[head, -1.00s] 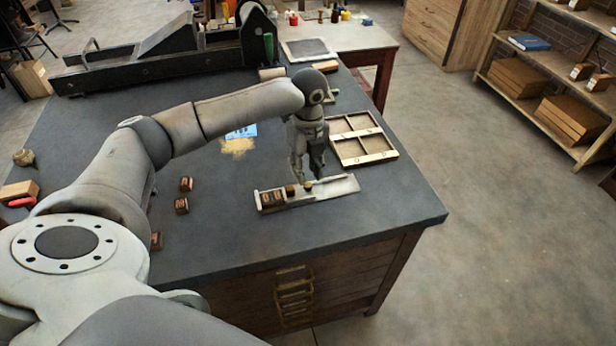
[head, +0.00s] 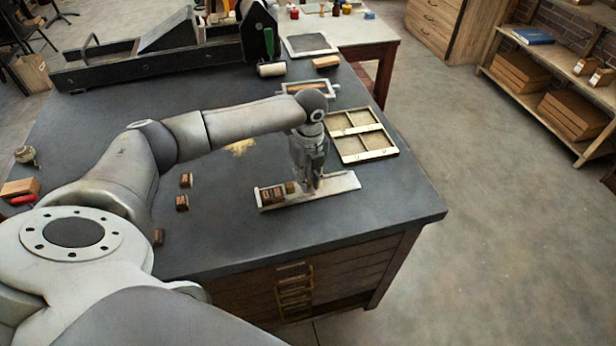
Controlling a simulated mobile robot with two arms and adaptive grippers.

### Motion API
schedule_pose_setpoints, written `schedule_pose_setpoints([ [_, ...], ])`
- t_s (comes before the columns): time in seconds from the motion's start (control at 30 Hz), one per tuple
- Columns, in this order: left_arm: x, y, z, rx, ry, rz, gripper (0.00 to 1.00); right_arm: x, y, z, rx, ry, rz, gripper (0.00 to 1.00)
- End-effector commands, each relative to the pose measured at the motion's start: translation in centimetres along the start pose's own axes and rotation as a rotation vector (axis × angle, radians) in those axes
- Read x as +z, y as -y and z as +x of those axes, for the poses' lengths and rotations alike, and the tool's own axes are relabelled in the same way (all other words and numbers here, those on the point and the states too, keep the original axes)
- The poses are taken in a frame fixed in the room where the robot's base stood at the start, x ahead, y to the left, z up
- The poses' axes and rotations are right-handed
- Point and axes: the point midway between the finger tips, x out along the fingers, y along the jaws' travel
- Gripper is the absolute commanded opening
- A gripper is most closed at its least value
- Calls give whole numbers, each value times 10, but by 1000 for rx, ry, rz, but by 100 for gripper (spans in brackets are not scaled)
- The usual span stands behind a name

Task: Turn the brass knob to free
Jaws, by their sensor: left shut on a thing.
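A pale metal composing stick (head: 342,184) lies on the dark bench top near its front right corner. Wooden type blocks (head: 272,194) stand at its left end, with a small brass-coloured piece (head: 290,187) beside them. My left gripper (head: 312,189) points down over the middle of the stick, with its fingertips low at the stick. It is shut on the brass knob, which the fingers mostly hide. How far the knob is turned cannot be seen. My right gripper is not in view.
A wooden compartment tray (head: 362,136) lies just behind the stick. Loose type blocks (head: 184,203) stand to the left on the bench. A dark press (head: 160,62) fills the back left. The bench front right of the stick is clear.

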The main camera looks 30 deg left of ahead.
Motion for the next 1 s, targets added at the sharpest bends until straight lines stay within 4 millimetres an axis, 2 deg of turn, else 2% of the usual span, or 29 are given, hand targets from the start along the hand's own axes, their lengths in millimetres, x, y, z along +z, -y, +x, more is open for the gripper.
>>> schedule_pose_setpoints([
  [0.17,-1,0,-5,1,-4,-76,0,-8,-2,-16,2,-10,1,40],
  [0.43,-1,0,-5,0,-11,-318,0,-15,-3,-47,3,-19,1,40],
  [0.6,0,1,-2,-1,-11,-393,0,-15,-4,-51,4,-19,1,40],
  [0.9,0,1,-2,-3,-10,-398,0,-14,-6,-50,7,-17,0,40],
  [0.93,0,1,-2,-3,-10,-397,22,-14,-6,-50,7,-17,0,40],
  [1.0,0,1,-2,-3,-10,-397,29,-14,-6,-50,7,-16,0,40],
])
